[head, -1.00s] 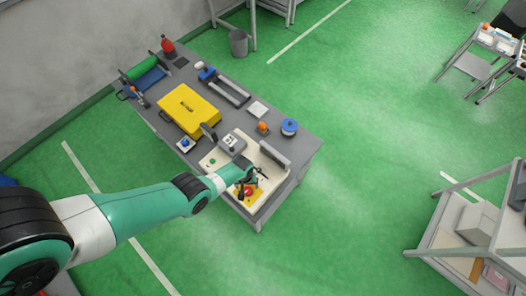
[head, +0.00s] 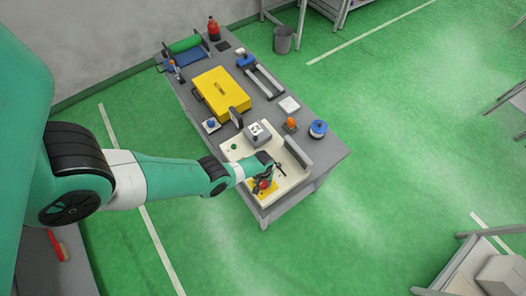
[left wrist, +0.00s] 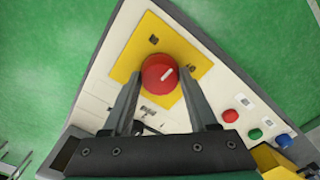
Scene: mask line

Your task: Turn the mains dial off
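In the head view the red dial (head: 263,185) sits at the near end of the cream panel (head: 240,156), partly hidden by my gripper. My left gripper (head: 271,177) is over it. In the left wrist view its fingers (left wrist: 159,78) are apart, one on each side of the knob, with visible gaps. My right gripper is not in view.
The panel also carries a red (left wrist: 230,115), a green (left wrist: 255,134) and a blue button (left wrist: 284,139). A blue round item (head: 318,129) is at the right edge.

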